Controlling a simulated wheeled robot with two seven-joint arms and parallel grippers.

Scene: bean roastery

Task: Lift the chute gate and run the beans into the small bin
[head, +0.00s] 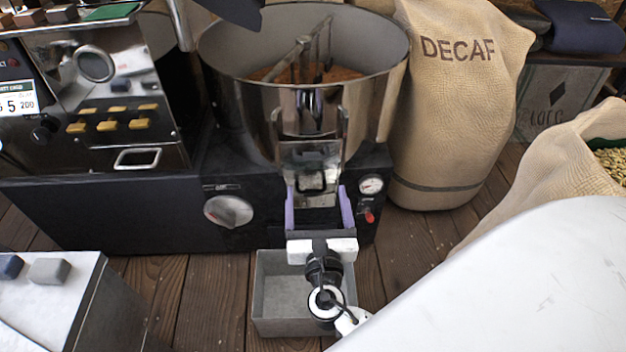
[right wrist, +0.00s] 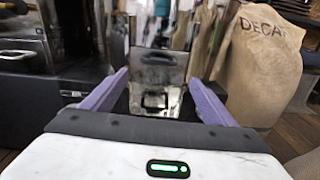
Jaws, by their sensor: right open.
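The chute gate (head: 311,176) is an upright metal plate with a small handle slot, at the front of the round steel bean pan (head: 235,100). It also shows in the right wrist view (right wrist: 158,72). Brown beans (head: 345,74) lie in the pan. My right gripper (head: 318,190) is open, its purple fingers on either side of the gate's lower part and handle; I cannot tell whether they touch it. The right wrist view shows the same open fingers (right wrist: 158,82). The small bin (head: 262,318), a grey open box, stands on the floor below, partly hidden by my right arm. My left gripper is not seen.
A dark roaster base with a round knob (head: 228,211) is left of the chute, a gauge (head: 371,185) and red switch right of it. A DECAF sack (head: 445,120) stands behind right. An open bean sack (head: 560,165) is at the right. Plank floor lies between.

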